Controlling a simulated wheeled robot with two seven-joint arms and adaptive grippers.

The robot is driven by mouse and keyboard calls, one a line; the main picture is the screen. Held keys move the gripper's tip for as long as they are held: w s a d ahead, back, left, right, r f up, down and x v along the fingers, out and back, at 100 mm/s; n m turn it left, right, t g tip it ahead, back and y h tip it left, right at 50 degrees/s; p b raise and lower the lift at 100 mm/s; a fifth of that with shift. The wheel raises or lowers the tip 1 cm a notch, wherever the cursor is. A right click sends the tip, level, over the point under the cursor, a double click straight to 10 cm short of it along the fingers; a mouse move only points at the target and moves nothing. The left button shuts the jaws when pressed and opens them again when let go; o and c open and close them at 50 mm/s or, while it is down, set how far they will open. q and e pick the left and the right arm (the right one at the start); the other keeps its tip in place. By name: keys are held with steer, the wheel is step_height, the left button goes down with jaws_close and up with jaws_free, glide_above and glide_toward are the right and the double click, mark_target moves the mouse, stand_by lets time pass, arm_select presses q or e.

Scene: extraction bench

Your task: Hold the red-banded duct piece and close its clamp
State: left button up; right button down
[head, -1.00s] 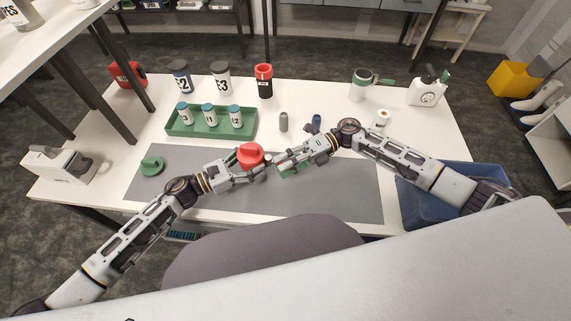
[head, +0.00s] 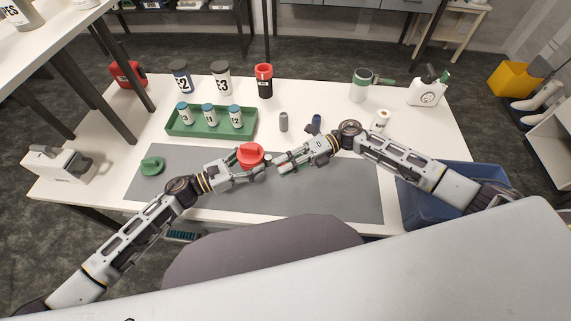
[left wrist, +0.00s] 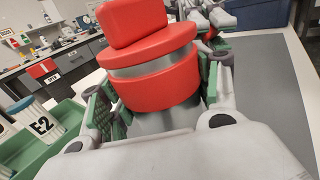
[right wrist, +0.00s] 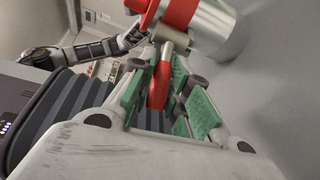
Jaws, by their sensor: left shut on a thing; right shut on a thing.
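The red-banded duct piece (head: 250,156) is a silver cylinder with red bands and a raised red block on top. The lever's exact angle to the band is hard to tell.
A green-topped piece (head: 152,166) is on the left of the grey mat (head: 330,195). A green tray (head: 175,130) holds several bottles behind. Small grey (head: 283,122) and blue (head: 316,122) items stand behind my right gripper. A blue bin (head: 412,205) is at the right.

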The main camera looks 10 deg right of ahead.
steer(key=shift+s+f+m+t, duration=0.1)
steer(key=shift+s+m+t, duration=0.05)
steer(key=shift+m+t, duration=0.2)
steer(key=shift+s+a+m+t, duration=0.2)
steer(key=shift+m+t, duration=0.2)
steer(key=shift+t, duration=0.25)
steer(key=shift+s+a+m+t, duration=0.15)
steer(key=shift+m+t, duration=0.2)
steer(key=shift+t, duration=0.25)
steer(key=shift+s+a+m+t, duration=0.2)
steer(key=shift+m+t, duration=0.35)
steer(key=shift+t, duration=0.25)
steer(key=shift+s+a+m+t, duration=0.2)
steer(key=shift+m+t, duration=0.4)
steer(key=shift+t, duration=0.2)
steer(key=shift+s+a+m+t, duration=0.1)
steer(key=shift+a+m+t, duration=0.1)
steer(key=shift+m+t, duration=0.5)
steer(key=shift+s+a+m+t+h, duration=0.15)
steer(key=shift+a+m+t+h, duration=0.2)
steer(key=shift+m+t, duration=0.35)
steer(key=shift+s+a+m+t+h, duration=0.15)
steer(key=shift+m+t+h, duration=0.3)
steer(key=shift+t, duration=0.45)
steer(key=shift+a+m+t+h, duration=0.4)
steer(key=shift+m+t+h, duration=0.3)
steer(key=shift+t, duration=0.25)
steer(key=shift+a+m+t+h, duration=0.35)
steer(key=shift+m+t+h, duration=0.25)
steer(key=shift+m+t, duration=0.3)
